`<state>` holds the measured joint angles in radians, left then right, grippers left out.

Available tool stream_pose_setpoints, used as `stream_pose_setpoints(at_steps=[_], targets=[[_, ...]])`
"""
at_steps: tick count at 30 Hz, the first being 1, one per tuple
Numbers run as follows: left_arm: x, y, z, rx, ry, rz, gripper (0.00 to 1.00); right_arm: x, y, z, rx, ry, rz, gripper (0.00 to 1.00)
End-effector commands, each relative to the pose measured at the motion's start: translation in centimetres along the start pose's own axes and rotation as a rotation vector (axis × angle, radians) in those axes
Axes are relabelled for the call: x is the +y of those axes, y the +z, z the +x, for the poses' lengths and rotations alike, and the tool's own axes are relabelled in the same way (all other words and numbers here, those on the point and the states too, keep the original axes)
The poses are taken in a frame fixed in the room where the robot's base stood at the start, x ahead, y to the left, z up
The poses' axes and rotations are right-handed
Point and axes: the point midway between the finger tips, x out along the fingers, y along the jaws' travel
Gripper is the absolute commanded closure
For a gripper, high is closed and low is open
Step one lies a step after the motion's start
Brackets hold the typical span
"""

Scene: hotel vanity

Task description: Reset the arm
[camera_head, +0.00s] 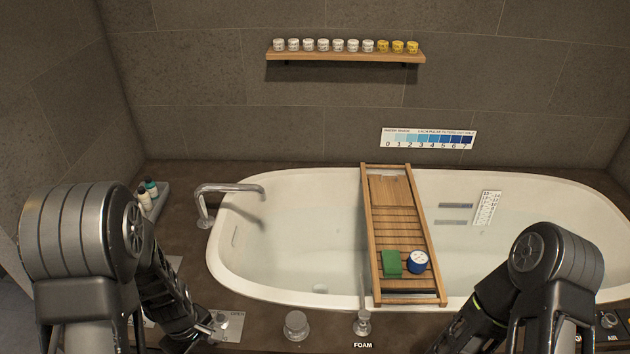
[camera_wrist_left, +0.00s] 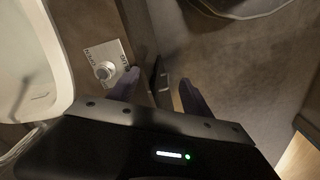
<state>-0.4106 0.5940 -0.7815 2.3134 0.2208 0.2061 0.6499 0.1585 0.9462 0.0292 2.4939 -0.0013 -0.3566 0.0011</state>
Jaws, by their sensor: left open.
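My left arm (camera_head: 150,255) comes in from the left in the head view and reaches down to the front deck of the tub; its fingers do not show clearly there. In the left wrist view my left gripper (camera_wrist_left: 158,86) is open, with two dark fingers apart and nothing between them. A round knob (camera_wrist_left: 104,70) on a pale labelled plate lies just left of the fingers, apart from them as far as I can tell. My right arm (camera_head: 530,280) is folded at the lower right of the head view; its gripper is out of the picture.
A white bathtub (camera_head: 225,270) of water carries a wooden caddy (camera_head: 370,230) with a green block (camera_head: 392,262) and a blue-white round container (camera_head: 417,262). A chrome faucet (camera_head: 228,190) and bottles (camera_head: 147,195) stand left. A FOAM knob (camera_head: 362,322) is on the front deck.

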Motion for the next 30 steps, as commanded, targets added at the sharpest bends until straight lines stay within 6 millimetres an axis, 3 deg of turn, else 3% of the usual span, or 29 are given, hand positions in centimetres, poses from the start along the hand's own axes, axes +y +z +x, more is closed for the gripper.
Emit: stream_pose_setpoints(at_steps=[5,11,14,18,22,24,30], targets=[[2.0,1.7,1.0,0.042,0.053,0.271,0.43,0.0,0.1,0.0,-0.002,0.000,0.000,0.64],[3.1,7.0,3.9,0.041,0.117,0.646,0.43,0.0,0.1,0.0,-0.002,0.000,0.000,0.64],[3.1,11.0,5.5,0.010,0.165,0.817,0.43,0.0,0.1,0.0,-0.002,0.000,0.000,0.64],[2.2,18.4,7.1,-0.084,0.267,0.994,0.43,0.0,0.1,0.0,-0.002,0.000,0.000,0.64],[0.8,24.3,7.3,-0.212,0.336,0.997,0.43,0.0,0.1,0.0,-0.002,0.000,0.000,0.64],[0.2,25.5,7.4,-0.255,0.344,0.968,0.43,0.0,0.1,0.0,-0.002,0.000,0.000,0.64],[-0.4,25.2,7.8,-0.266,0.334,0.935,0.43,0.0,0.1,0.0,-0.002,0.000,0.000,0.64]])
